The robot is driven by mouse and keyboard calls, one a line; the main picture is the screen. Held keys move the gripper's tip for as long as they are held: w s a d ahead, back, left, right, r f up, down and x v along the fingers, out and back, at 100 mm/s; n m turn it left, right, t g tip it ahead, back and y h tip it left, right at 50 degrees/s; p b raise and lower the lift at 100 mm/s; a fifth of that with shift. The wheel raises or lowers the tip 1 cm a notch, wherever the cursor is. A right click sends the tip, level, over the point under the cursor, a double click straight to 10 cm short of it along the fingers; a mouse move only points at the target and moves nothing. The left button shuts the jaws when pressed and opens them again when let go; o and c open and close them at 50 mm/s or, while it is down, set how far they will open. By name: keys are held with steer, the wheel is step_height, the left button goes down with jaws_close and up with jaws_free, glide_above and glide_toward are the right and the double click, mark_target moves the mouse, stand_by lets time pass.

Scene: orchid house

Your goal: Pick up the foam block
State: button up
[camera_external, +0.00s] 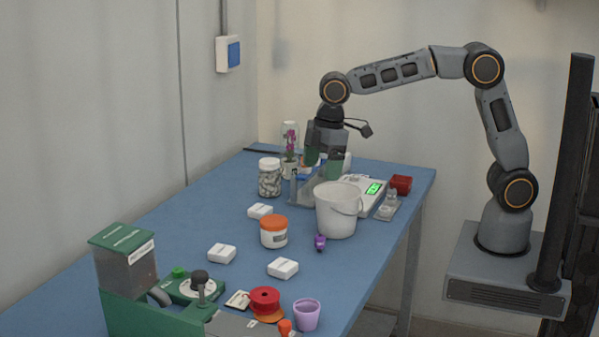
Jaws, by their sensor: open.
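My gripper (323,164) is open and points down over the far part of the blue table (185,228). Its green-padded fingers are just above or among the things beside the scale. I cannot clearly make out the foam block. A pale piece (347,161) shows partly behind the right finger, but I cannot tell what it is. Small white blocks with a marked face lie nearer: one (260,211) past the orange-lidded jar, one (222,253) at left and one (283,268) nearer the front. I cannot tell whether any of these is foam.
A white bucket (336,212) stands in front of the gripper, beside a scale (366,188) with a green display. A white-lidded jar (269,178) and an orchid (290,142) stand left of the gripper. A green machine (125,258), red spool (265,300) and purple cup (306,315) crowd the near end.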

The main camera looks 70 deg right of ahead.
steer(key=w+a+f+n+g, duration=0.1)
steer(key=w+a+f+n, duration=0.15)
steer(key=a, duration=0.35)
steer(key=w+a+f+n, duration=0.1)
steer(key=a+f+n, duration=0.15)
steer(key=a, duration=0.35)
glide_above(283, 264)
steer(key=d, duration=0.1)
step_height(283, 264, down, 8)
steer(key=shift+w+d+f, duration=0.1)
steer(key=shift+a+f+p, duration=0.15)
steer(key=shift+a+f, duration=0.05)
steer(key=shift+f, duration=0.85)
steer(key=shift+a+f+p, duration=0.15)
steer(key=shift+f, duration=0.85)
steer(key=shift+a+f+p, duration=0.15)
steer(key=shift+a+f, duration=0.05)
steer(key=shift+f, duration=0.85)
steer(key=shift+c, duration=0.4)
steer(key=c, duration=0.9)
